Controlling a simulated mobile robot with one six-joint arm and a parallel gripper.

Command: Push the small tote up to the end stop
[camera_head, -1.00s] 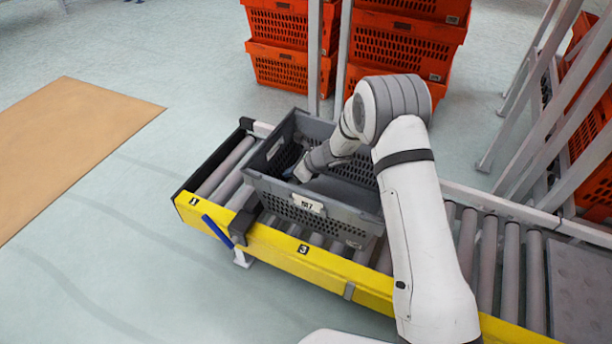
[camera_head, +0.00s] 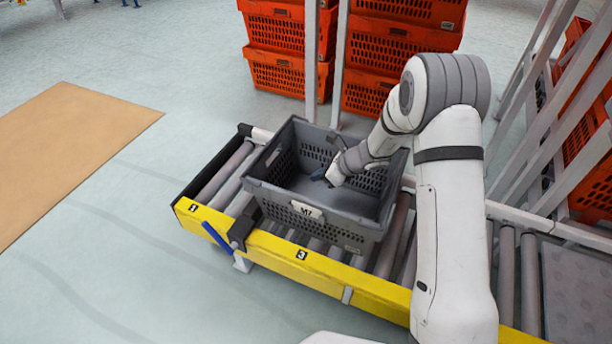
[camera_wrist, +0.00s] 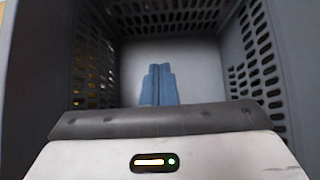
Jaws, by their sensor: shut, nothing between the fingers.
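The small grey tote (camera_head: 320,222), with a white label on its near side, sits upright on the roller conveyor. A black end plate (camera_head: 213,163) closes the conveyor's left end, and bare rollers show between it and the tote. A dark bracket with a blue lever (camera_head: 215,235) is on the yellow rail near the tote's left front corner; I cannot tell if they touch. My gripper (camera_head: 318,175) is inside the tote, shut and empty. In the wrist view its blue fingers (camera_wrist: 160,80) lie together above the pale tote floor, apart from the perforated walls.
The yellow rail (camera_head: 322,270) runs along the conveyor's near side. Orange crates (camera_head: 290,75) are stacked behind, with grey posts (camera_head: 341,65) in front of them. A grey frame (camera_head: 540,120) stands at the right.

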